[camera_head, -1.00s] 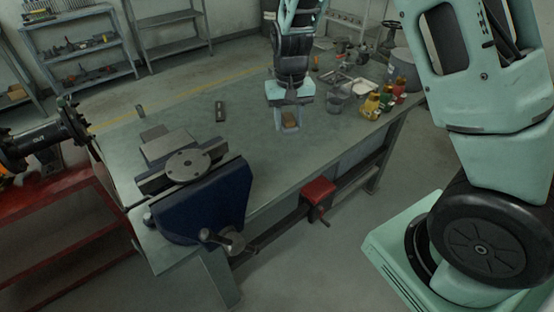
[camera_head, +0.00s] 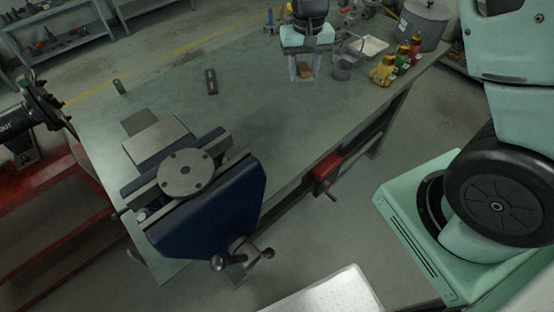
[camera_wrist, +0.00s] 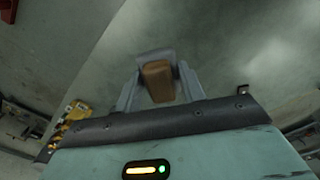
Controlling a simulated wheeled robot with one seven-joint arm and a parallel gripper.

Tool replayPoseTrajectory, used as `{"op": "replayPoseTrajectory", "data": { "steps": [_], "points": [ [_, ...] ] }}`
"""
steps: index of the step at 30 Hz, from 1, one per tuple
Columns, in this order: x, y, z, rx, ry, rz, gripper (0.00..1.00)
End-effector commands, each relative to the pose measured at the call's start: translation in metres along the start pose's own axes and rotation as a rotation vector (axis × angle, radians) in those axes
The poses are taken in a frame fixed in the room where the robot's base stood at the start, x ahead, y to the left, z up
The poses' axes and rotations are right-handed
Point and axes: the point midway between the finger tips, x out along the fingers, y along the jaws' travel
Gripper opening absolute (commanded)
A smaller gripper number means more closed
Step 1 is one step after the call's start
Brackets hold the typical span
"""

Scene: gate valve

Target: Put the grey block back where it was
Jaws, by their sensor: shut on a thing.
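My gripper (camera_head: 304,72) is over the far part of the green workbench (camera_head: 240,125), left of a glass jar. It is shut on a small brown block (camera_wrist: 158,82), which sits between the fingers in the wrist view. A grey piece shows against the brown block's far end; I cannot tell whether it belongs to the block or to a finger. A dark grey flat block (camera_head: 211,82) lies on the bench, left of my gripper and apart from it. A smaller grey upright piece (camera_head: 119,87) stands near the bench's left end.
A blue vise (camera_head: 210,207) with a round grey flange (camera_head: 187,175) fills the near-left bench. The glass jar (camera_head: 347,64), coloured bottles (camera_head: 384,70), a tray (camera_head: 374,46) and a pot (camera_head: 423,24) stand at right. The middle of the bench is clear.

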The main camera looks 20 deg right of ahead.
Motion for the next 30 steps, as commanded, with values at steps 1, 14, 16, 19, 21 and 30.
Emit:
{"op": "replayPoseTrajectory", "data": {
  "steps": [1,14,16,19,21,30],
  "points": [
    [0.007,-0.003,0.003,-0.015,-0.001,-0.001,0.18],
    [0.051,-0.042,0.039,-0.227,-0.005,-0.005,0.18],
    [0.063,-0.051,0.05,-0.288,-0.004,-0.004,0.18],
    [0.079,-0.064,0.066,-0.38,-0.002,-0.003,0.18],
    [0.087,-0.071,0.076,-0.435,-0.001,-0.002,0.18],
    [0.105,-0.085,0.098,-0.557,0.001,0.003,0.18]
  ]
}}
